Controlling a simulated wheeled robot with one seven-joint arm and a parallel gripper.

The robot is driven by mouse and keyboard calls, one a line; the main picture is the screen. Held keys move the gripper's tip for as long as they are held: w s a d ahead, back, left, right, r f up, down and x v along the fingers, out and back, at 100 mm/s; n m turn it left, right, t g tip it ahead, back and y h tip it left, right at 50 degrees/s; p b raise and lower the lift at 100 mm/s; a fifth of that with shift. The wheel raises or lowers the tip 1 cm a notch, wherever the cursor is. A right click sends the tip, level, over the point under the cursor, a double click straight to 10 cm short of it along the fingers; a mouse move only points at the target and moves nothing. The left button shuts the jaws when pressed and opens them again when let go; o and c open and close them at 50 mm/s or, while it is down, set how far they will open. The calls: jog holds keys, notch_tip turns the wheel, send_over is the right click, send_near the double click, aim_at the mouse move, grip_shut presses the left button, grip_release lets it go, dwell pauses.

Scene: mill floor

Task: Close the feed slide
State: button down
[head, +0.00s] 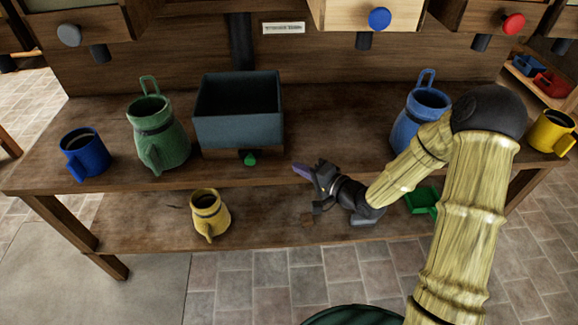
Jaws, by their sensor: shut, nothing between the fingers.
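No part is plainly marked as the feed slide, so I cannot tell which one it is. Wooden boxes along the top carry round knobs: a grey knob (69,35), a blue knob (379,18) and a red knob (513,23). A blue-grey open-topped bin (238,133) stands on the bench, with a small green knob (249,160) low on its front. My gripper (301,171) is shut and empty. It points left near the bench's front edge, to the right of the green knob and apart from it in the picture.
On the bench (330,125) stand a blue mug (84,155), a green jug (157,138), a blue jug (412,118) and a yellow mug (550,132). The lower shelf holds another yellow mug (207,214) and a green tray (421,201). The bench middle is clear.

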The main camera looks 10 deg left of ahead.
send_near(252, 154)
jog(key=w, duration=0.3)
jog(key=shift+r, duration=0.1)
jog(key=shift+s+a+f, duration=0.15)
jog(key=shift+a+f, duration=0.05)
jog(key=shift+a, duration=0.4)
jog(key=shift+s+a+f, duration=0.15)
jog(key=shift+a, duration=0.45)
jog(key=shift+s+a+f, duration=0.15)
jog(key=shift+a+f, duration=0.05)
jog(key=shift+a, duration=0.4)
jog(key=shift+w, duration=0.1)
